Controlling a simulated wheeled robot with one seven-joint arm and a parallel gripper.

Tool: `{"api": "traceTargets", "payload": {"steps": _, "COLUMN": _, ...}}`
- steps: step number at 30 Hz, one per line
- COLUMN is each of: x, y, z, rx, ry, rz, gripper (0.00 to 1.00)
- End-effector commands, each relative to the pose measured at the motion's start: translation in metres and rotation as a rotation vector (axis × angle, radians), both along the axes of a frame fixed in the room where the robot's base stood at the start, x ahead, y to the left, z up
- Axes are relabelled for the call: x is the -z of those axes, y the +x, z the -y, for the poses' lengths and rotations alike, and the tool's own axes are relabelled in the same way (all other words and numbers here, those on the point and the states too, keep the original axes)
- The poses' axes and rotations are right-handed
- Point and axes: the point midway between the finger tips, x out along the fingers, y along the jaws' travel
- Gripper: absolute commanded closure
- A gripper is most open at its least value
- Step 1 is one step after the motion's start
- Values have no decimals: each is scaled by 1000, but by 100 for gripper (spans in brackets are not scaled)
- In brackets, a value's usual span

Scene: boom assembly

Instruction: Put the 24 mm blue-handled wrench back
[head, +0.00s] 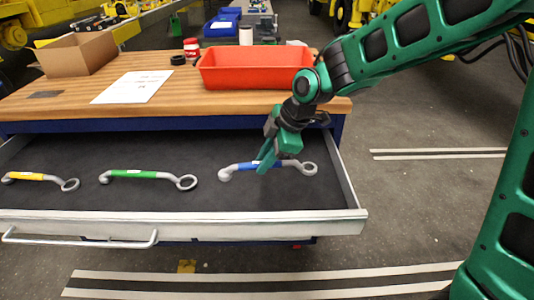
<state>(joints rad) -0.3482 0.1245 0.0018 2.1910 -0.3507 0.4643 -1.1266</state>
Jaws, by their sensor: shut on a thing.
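The blue-handled wrench (247,167) is in the open drawer (220,199), at its right side, roughly level. Its ring end points right and its other end points left. My gripper (265,167) is shut on the wrench at its blue handle, and its fingers hide part of the handle. I cannot tell whether the wrench touches the drawer's dark floor. A green-handled wrench (142,174) and a yellow-handled wrench (28,176) lie to its left in the same drawer. No size marking is readable.
The wooden bench top (180,98) is above the drawer. It carries a red tray (250,82), a white paper (132,87) and a cardboard box (75,56). The drawer's right wall (345,178) stands close to the wrench's ring end.

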Motion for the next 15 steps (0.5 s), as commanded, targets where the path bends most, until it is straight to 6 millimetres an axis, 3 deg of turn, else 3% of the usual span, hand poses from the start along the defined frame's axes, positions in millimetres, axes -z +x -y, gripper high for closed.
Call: {"api": "traceTargets", "payload": {"steps": 15, "x": 45, "y": 1, "z": 1, "rx": 1, "ry": 0, "rz": 1, "gripper": 100}}
